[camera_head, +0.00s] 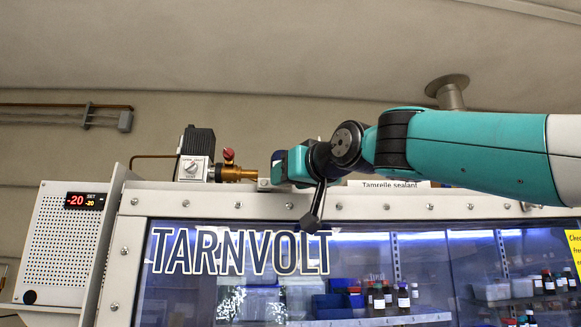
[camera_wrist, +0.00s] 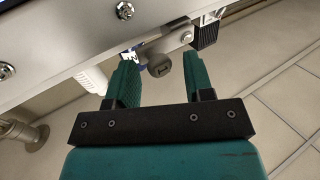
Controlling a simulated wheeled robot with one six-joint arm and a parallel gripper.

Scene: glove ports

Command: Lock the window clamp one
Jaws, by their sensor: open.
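In the wrist view a silver bracket (camera_wrist: 172,42) sits at the window frame, with a dark grey rounded knob (camera_wrist: 160,66) on it. I take these for the window clamp. My gripper (camera_wrist: 158,82) is open, its two teal fingers apart; the knob appears between and beyond the fingertips, with no contact visible. In the head view my gripper (camera_head: 277,166) is at the top edge of the window frame and hides most of the clamp.
The bolted window frame (camera_head: 390,207) runs below my arm. A valve with a black box (camera_head: 198,142) and red knob (camera_head: 228,155) stands left of the gripper. A white unit with a red display (camera_head: 68,240) is farther left.

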